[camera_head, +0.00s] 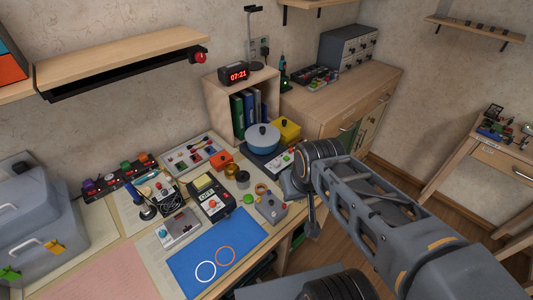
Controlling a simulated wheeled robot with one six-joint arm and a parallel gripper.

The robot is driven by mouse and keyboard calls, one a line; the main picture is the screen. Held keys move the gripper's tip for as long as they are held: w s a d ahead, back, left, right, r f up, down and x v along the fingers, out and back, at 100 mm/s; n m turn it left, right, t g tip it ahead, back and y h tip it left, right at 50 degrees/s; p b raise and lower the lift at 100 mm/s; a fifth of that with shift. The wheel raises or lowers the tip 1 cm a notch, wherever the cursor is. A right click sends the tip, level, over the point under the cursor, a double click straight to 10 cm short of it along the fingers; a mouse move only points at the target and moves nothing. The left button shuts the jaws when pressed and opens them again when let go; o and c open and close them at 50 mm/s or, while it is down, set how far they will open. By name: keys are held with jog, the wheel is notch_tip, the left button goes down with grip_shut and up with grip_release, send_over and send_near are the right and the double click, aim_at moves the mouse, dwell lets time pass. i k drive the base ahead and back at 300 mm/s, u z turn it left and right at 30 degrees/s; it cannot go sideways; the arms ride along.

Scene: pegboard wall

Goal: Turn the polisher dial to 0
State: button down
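I cannot tell for certain which device is the polisher; no label or dial number is readable. A small grey box with a knob on top (271,208) sits at the bench's right front edge.
A blue pot (262,138) sits on a dark hot plate behind the small grey box. A yellow box (286,131) stands beside it. The blue mat (190,270) with two rings is otherwise clear. A wall shelf (125,62) overhangs the left.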

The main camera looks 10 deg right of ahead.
aim_at(276, 162)
jog(key=k, duration=1.3)
jog(key=z, duration=0.55)
jog(key=i, duration=1.55)
jog(key=u, duration=0.9)
